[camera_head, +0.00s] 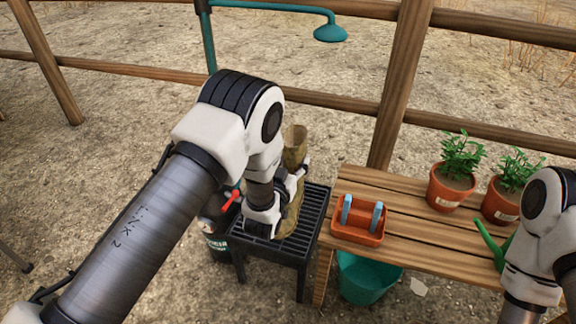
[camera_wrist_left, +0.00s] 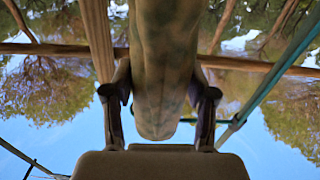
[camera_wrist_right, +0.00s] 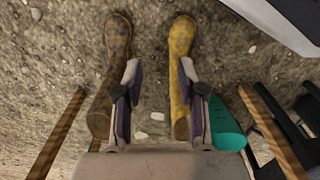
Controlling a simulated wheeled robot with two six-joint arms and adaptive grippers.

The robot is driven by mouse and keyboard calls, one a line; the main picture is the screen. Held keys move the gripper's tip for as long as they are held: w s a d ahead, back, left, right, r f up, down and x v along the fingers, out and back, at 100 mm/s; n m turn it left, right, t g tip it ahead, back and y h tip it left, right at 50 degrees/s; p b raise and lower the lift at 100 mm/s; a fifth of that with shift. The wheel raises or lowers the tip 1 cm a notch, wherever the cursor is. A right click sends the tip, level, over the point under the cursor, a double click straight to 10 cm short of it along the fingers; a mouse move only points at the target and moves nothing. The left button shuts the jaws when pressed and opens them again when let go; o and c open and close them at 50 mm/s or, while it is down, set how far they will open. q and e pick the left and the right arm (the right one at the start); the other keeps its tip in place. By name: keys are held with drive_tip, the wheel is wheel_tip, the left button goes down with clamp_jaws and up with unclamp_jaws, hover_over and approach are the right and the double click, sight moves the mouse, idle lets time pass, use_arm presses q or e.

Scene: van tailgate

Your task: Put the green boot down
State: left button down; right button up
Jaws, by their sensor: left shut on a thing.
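The green boot (camera_head: 294,148) is dull olive and stands about upright at the black slatted stand (camera_head: 318,215). My left gripper (camera_wrist_left: 160,75) is shut on it; in the left wrist view the boot (camera_wrist_left: 165,35) fills the space between the two fingers. In the head view my left wrist hides much of the boot. Its lower part shows over the slats, but I cannot tell whether the sole touches them. My right gripper (camera_wrist_right: 158,72) is open and empty, pointing down towards the ground.
A wooden bench (camera_head: 405,215) right of the stand holds an orange caddy (camera_head: 358,232), potted plants (camera_head: 450,187) and a green can (camera_head: 490,245). A teal bucket (camera_head: 365,283) is beneath. A brown boot (camera_wrist_right: 117,45) and a yellow boot (camera_wrist_right: 180,45) lie on the ground.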

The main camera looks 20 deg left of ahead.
use_arm(q)
drive_tip(key=shift+w+a+f+b, duration=0.6)
drive_tip(key=shift+w+f+b, duration=0.25)
drive_tip(key=shift+w+f, duration=0.1)
drive_tip(key=shift+w+a+f+b, duration=0.6)
drive_tip(key=shift+w+f+b, duration=0.2)
drive_tip(key=shift+w+f, duration=0.15)
drive_tip(key=shift+f, duration=0.1)
drive_tip(key=shift+c, duration=1.7)
unclamp_jaws()
